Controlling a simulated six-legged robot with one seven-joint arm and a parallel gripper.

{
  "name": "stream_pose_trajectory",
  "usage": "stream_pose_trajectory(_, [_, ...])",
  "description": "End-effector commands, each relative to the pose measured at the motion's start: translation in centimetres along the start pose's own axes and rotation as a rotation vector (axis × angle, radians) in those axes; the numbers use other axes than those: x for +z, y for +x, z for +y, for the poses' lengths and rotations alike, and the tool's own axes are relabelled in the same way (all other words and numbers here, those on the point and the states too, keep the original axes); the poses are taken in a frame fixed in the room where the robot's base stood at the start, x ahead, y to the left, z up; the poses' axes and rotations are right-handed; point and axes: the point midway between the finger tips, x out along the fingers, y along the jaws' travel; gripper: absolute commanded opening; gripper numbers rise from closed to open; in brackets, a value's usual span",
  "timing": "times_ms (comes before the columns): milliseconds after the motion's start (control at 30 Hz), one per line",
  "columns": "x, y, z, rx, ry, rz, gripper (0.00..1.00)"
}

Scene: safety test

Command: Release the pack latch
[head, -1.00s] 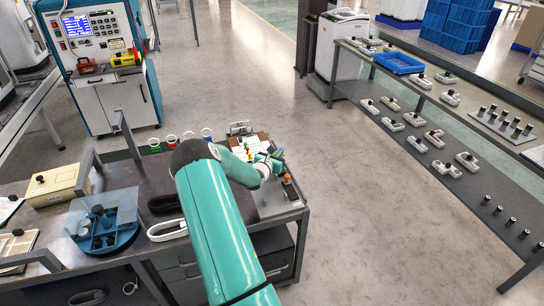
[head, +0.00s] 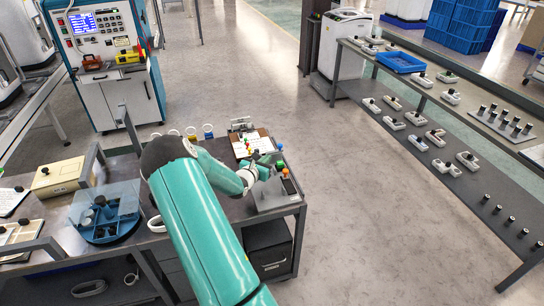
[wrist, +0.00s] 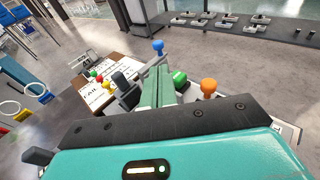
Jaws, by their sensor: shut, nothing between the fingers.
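My gripper (wrist: 157,92) shows in the wrist view as two green fingers pressed together with nothing between them. In the head view it (head: 259,168) is over the right end of the workbench, by a grey metal fixture (head: 267,202). Coloured knobs stand around the fingertips: a blue knob (wrist: 158,46) just beyond, a green knob (wrist: 179,77) close on the right, and an orange knob (wrist: 208,88) farther right. The orange knob also shows in the head view (head: 285,172). I cannot tell which part is the pack latch, or whether the fingers touch anything.
A clipboard with a paper marked FAIL (wrist: 97,95) lies left of the gripper. Several coloured rings (head: 191,134) are at the bench's back edge. Open floor separates the bench from a shelf rack (head: 440,110).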

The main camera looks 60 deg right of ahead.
Motion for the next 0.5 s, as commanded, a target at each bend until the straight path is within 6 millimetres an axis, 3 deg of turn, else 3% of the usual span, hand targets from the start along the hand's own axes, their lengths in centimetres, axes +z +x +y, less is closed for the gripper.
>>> stream_pose_trajectory(200, [0.0,-3.4,0.2,0.002,0.0,0.0,0.0])
stream_pose_trajectory(500, [0.0,-4.2,0.0,0.001,0.001,0.0,0.0])
